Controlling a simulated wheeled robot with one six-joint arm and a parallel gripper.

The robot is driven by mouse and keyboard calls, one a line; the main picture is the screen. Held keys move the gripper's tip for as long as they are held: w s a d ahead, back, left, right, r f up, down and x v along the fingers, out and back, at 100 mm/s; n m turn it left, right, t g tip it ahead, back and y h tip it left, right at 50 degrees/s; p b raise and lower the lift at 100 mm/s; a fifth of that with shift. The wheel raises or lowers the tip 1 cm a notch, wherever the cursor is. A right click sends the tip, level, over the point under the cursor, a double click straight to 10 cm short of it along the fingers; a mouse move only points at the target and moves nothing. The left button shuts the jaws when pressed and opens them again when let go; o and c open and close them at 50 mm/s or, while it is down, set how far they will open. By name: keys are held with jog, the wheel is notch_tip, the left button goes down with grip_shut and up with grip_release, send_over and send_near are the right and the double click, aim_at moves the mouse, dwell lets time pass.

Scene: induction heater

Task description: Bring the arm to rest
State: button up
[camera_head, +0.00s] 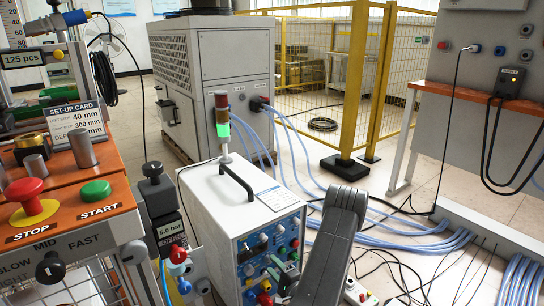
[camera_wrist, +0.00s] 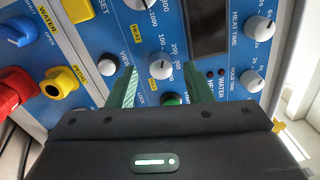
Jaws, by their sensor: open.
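My gripper (camera_wrist: 160,88) shows in the wrist view, with two green ribbed fingers spread apart and nothing between them. It faces the blue control panel (camera_wrist: 180,20) of the induction heater. A green button (camera_wrist: 173,99) and a white knob (camera_wrist: 161,69) show in the gap between the fingers; I cannot tell whether the fingers touch the panel. In the head view my grey arm (camera_head: 330,245) reaches down in front of the right side of the white heater box (camera_head: 213,198).
An orange bench (camera_head: 82,187) with START and STOP buttons stands left of the heater. Blue hoses (camera_head: 430,240) lie on the floor at right. A yellow fence (camera_head: 358,80) stands behind.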

jog(key=shift+w+a, duration=0.4)
jog(key=shift+w, duration=0.15)
jog(key=shift+s+d, duration=0.1)
